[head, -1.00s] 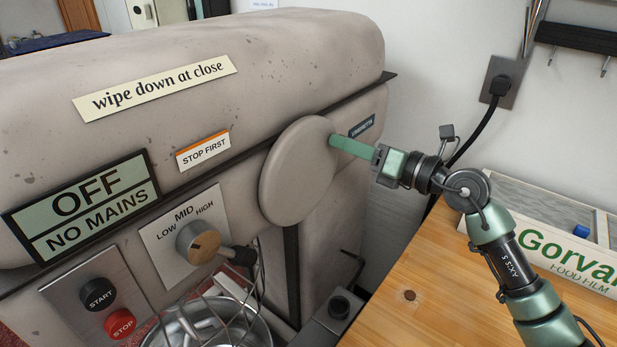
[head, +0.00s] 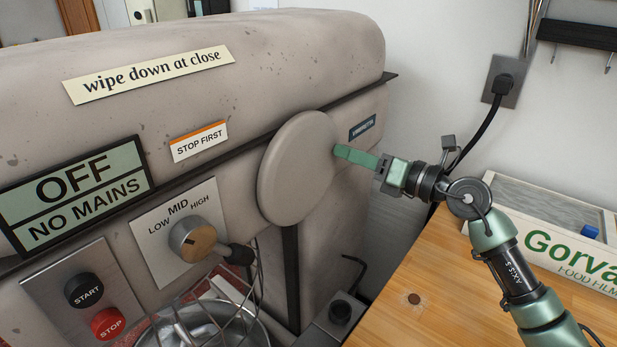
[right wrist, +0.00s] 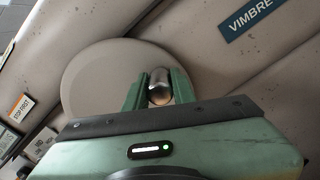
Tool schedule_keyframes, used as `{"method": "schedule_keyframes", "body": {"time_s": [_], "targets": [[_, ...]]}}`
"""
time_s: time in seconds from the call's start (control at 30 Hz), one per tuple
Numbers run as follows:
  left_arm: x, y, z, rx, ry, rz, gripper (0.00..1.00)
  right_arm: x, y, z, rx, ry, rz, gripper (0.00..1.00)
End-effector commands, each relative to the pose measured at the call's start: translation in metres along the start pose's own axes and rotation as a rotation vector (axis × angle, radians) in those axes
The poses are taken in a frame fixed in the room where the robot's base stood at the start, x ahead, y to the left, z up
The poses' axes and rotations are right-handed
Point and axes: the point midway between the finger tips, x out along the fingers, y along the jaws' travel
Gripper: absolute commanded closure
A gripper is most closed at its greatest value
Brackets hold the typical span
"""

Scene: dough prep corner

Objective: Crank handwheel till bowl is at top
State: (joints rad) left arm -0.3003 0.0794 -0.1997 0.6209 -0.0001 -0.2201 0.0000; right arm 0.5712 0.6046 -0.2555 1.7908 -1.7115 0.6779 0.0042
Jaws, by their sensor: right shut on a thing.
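The handwheel (head: 290,175) is a beige disc on the right end of the mixer's front; it also shows in the right wrist view (right wrist: 95,85). My right gripper (head: 343,152) reaches its right edge. In the right wrist view my right gripper (right wrist: 157,97) has its green fingers shut around a shiny metal handle (right wrist: 159,80) in front of the disc. In the head view the fingers hide this handle. The metal bowl (head: 215,328) is at the bottom, behind a wire guard and cut off by the frame, so its height is unclear. My left gripper is not in view.
The mixer (head: 290,60) fills the left and middle. A speed knob (head: 192,240) and START and STOP buttons are on its front. A wooden worktop (head: 425,290) with a food film box (head: 570,255) lies at the right. A plug and cord hang on the wall.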

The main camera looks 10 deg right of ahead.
Motion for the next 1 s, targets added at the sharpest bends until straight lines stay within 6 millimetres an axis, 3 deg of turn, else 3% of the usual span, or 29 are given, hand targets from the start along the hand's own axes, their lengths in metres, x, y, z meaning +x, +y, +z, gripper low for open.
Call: {"method": "schedule_keyframes", "body": {"time_s": [0.23,0.5,0.8,1.0], "targets": [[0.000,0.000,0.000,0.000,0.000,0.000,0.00,0.000,0.000,-0.003,0.000,0.006,0.000,1.00],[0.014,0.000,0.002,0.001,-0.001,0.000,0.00,0.000,-0.011,-0.019,-0.001,0.007,0.000,1.00],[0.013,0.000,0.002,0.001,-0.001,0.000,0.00,0.000,-0.010,-0.018,-0.001,0.006,0.001,1.00],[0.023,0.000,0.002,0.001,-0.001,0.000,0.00,0.000,-0.016,-0.034,0.001,0.006,0.002,1.00]]}}
